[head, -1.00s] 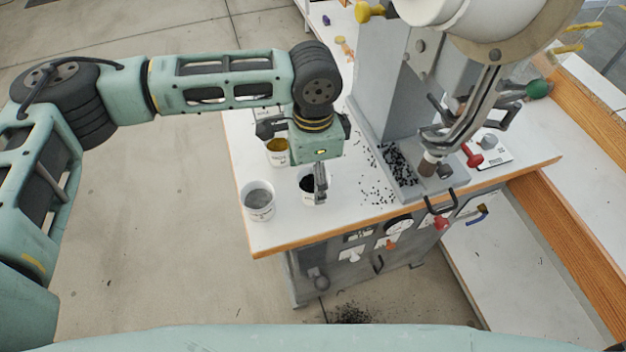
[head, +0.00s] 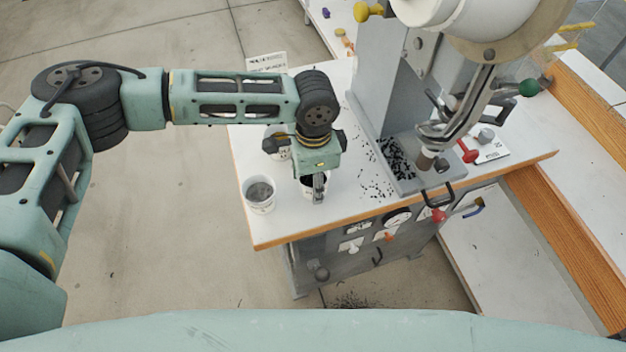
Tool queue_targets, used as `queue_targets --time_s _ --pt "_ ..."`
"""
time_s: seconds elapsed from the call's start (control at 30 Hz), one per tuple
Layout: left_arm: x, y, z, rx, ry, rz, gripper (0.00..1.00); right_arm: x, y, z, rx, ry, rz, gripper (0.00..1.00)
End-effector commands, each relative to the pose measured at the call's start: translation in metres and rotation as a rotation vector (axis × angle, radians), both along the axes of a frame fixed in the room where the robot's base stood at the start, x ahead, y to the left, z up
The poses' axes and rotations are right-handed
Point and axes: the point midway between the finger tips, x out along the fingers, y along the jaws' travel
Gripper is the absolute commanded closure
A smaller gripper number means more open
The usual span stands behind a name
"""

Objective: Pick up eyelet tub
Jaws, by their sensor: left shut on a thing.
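The eyelet tub (head: 307,190) is a small white tub with dark contents on the white table, left of the press. My left gripper (head: 319,197) points down at the tub's near right side and is shut on its wall. The gripper and wrist hide part of the tub. I cannot tell whether the tub's base is touching the table. My right gripper does not show in the head view.
A white tub with grey contents (head: 260,195) stands to the left, and another tub (head: 277,143) is partly hidden behind my wrist. The press (head: 395,90) rises to the right, with scattered black eyelets (head: 376,190) beside it. A small sign (head: 266,62) stands behind.

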Motion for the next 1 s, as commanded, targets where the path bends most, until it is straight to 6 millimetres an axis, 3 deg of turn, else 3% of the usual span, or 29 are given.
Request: queue_targets --time_s 0.23,0.57,1.0 --pt "0.0 0.0 0.0 0.0 0.0 0.0 0.79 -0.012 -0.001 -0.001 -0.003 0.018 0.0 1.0" --pt "0.001 -0.001 0.005 -0.003 -0.002 0.0 0.81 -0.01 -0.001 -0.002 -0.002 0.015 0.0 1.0" --pt "0.001 0.0 0.083 -0.002 -0.003 0.002 0.81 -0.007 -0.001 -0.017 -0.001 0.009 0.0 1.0"
